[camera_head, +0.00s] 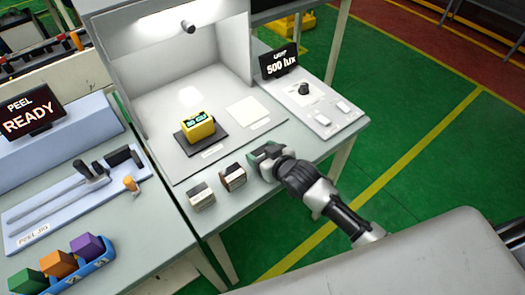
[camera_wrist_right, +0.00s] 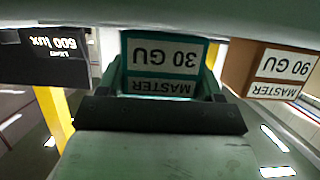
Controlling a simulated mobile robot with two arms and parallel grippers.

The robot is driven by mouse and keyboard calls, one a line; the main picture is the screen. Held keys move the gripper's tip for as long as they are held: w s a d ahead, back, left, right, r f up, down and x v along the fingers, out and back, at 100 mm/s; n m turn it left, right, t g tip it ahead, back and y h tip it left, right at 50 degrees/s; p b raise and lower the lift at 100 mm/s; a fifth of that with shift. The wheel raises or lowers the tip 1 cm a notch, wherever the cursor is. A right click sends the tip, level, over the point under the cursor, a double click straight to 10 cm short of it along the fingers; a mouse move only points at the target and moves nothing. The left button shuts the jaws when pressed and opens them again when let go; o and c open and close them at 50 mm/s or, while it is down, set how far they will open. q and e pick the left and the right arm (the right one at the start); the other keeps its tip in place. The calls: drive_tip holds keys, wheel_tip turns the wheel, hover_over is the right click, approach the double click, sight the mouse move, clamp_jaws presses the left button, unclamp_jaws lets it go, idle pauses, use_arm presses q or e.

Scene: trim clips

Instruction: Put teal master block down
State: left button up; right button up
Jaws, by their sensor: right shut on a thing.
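The teal master block (camera_wrist_right: 165,52), labelled "30 GU MASTER", is between the fingers of my right gripper (camera_wrist_right: 163,85) in the right wrist view, its label upside down there. In the head view my right gripper (camera_head: 266,160) is shut on it at the front edge of the inspection bench (camera_head: 185,180). The block is mostly hidden by the gripper there. I cannot tell whether it touches the bench. My left gripper is not in view.
A yellow gloss meter (camera_head: 198,126) sits on a dark pad in the lit booth.

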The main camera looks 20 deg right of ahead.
drive_tip(key=shift+f, duration=0.1)
drive_tip(key=o, duration=0.5)
drive_tip(key=shift+f, duration=0.15)
drive_tip(key=o, duration=0.5)
drive_tip(key=shift+c, duration=0.2)
